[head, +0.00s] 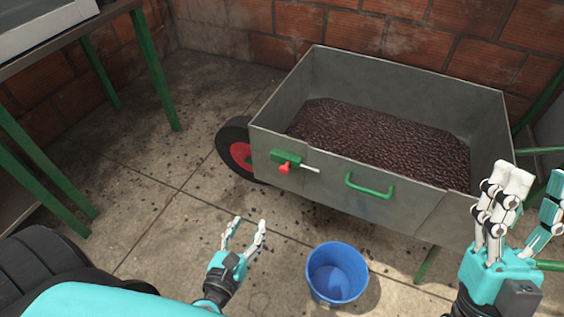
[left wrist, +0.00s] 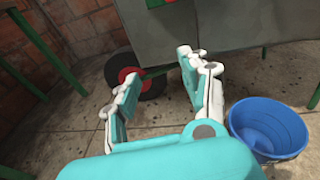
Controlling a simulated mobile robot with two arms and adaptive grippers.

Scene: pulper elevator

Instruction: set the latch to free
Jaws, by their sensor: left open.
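The latch (head: 287,160) is a green block with a red knob (head: 284,168) and a pale rod (head: 308,168) reaching right from it. It sits on the front wall of the grey metal cart (head: 390,205). The latch's lower edge shows at the top of the left wrist view (left wrist: 155,3). My left gripper (head: 250,221) is open and empty, below and in front of the latch, apart from it. Its two spread fingers also show in the left wrist view (left wrist: 160,72). My right gripper (head: 533,180) is open at the cart's right end.
The cart holds dark red-brown beans (head: 375,138) and has a green handle (head: 368,187) right of the latch. A blue bucket (head: 337,274) stands on the floor right of my left gripper. A wheel (head: 238,152) is at the cart's left. A green-legged table (head: 150,70) stands left.

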